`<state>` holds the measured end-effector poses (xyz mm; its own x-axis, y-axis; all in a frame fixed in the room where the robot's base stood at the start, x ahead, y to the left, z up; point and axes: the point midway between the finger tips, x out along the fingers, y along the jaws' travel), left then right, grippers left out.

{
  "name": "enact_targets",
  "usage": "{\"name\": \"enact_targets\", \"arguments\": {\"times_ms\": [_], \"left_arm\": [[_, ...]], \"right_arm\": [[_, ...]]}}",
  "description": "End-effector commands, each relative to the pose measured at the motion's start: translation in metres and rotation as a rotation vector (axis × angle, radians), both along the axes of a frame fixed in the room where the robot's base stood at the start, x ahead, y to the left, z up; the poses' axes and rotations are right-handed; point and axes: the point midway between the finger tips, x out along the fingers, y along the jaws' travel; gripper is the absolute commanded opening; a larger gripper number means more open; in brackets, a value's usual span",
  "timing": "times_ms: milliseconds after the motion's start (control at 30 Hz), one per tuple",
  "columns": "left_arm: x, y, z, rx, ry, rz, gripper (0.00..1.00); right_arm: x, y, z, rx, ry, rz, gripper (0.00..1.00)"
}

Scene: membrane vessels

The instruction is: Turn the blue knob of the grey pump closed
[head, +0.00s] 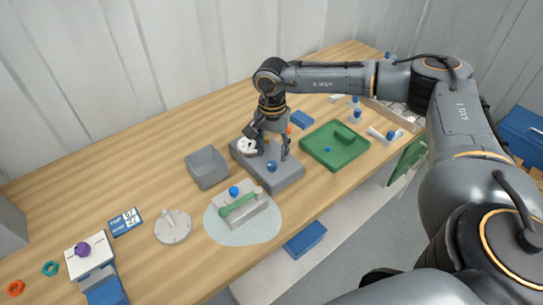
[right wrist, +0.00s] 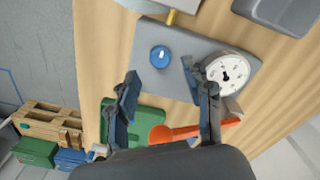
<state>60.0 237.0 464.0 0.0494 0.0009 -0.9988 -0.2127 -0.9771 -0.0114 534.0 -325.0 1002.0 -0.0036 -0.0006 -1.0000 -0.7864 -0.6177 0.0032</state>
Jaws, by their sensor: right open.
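The grey pump (head: 280,178) is a flat grey block on the wooden table, with a white dial (head: 246,146) on top. Its round blue knob (head: 271,166) sits near the front edge. In the right wrist view the blue knob (right wrist: 160,57) and the white dial (right wrist: 227,75) both show on the grey top. My right gripper (head: 268,148) is above the pump, fingers apart and empty, pointing down. In the right wrist view the open fingertips (right wrist: 160,80) lie either side of the knob's column, apart from the knob. My left gripper is out of view.
A fixture with a green lever (head: 240,205) stands in front on a pale round mat. An orange handle (right wrist: 195,130) shows under the gripper. The table's back left is clear.

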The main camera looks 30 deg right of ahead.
Motion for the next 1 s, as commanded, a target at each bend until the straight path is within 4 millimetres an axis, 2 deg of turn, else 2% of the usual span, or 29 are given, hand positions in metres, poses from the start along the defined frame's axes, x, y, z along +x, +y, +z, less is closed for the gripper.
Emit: {"name": "enact_targets", "arguments": {"times_ms": [100, 233, 367, 633, 667, 900, 1000], "left_arm": [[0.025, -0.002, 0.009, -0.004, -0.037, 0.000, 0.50], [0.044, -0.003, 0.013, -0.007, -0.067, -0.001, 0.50], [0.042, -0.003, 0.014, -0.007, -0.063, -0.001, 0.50], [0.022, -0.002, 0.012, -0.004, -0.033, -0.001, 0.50], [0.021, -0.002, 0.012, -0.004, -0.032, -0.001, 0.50], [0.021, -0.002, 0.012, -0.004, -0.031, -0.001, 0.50], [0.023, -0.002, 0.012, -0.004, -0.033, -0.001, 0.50]], "right_arm": [[-0.001, 0.000, -0.019, -0.001, 0.002, 0.001, 0.50], [0.000, 0.000, -0.035, 0.000, 0.001, 0.000, 0.50], [0.000, 0.001, -0.043, 0.001, -0.001, 0.000, 0.50], [0.000, 0.000, -0.045, 0.001, -0.001, 0.000, 0.50], [0.000, 0.000, -0.045, 0.001, -0.001, 0.000, 0.48], [0.000, 0.000, -0.045, 0.001, -0.001, 0.000, 0.00], [0.000, 0.000, -0.045, 0.001, -0.001, -0.001, 0.00]]}}
